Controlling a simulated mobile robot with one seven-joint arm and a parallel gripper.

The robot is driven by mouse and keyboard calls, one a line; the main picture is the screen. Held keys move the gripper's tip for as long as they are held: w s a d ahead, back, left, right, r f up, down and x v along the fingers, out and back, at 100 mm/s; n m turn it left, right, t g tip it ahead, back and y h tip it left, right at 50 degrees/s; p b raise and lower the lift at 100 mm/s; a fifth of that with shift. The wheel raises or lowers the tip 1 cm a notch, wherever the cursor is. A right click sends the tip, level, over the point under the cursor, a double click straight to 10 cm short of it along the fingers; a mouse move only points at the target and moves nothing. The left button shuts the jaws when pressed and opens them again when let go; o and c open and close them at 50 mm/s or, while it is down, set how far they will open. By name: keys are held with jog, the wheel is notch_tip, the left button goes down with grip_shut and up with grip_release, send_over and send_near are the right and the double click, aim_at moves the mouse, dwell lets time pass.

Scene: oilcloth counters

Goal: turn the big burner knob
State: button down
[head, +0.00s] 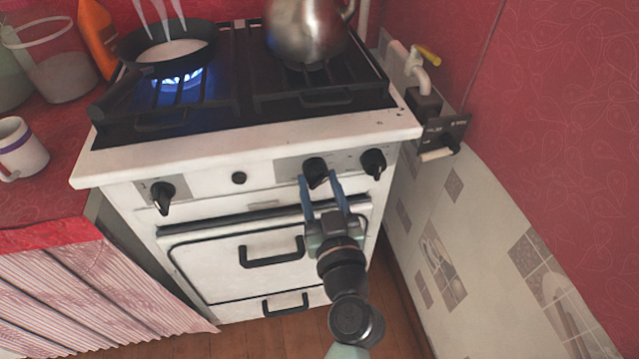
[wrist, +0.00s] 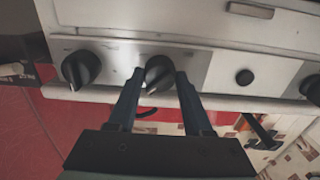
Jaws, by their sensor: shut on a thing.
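The white stove's front panel (head: 270,172) carries three black knobs. My gripper (head: 319,178) reaches the panel from below, with its blue-grey fingers on either side of the middle knob (head: 315,167). It is shut on that knob. In the wrist view this knob (wrist: 158,72) sits between the two fingertips, its pointer tilted. The right knob (head: 373,163) and the left knob (head: 163,196) stand free. I cannot tell from markings which knob is the big burner's.
A blue flame (head: 178,80) burns under a frying pan (head: 168,48) at the stove's left. A steel kettle (head: 305,28) stands on the right burner. The oven handle (head: 271,252) juts out below the panel. A tiled wall (head: 455,220) is close on the right.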

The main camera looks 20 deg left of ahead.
jog(key=m, duration=0.4)
jog(key=shift+m, duration=0.3)
jog(key=m, duration=0.4)
jog(key=shift+m, duration=0.3)
jog(key=m+p, duration=0.1)
jog(key=m, duration=0.3)
jog(key=shift+r+m, duration=0.1)
jog(key=shift+m, duration=0.2)
jog(key=shift+m+p, duration=0.9)
jog(key=shift+m, duration=1.2)
jog(key=shift+s, duration=0.1)
jog(key=shift+c, duration=1.6)
grip_release()
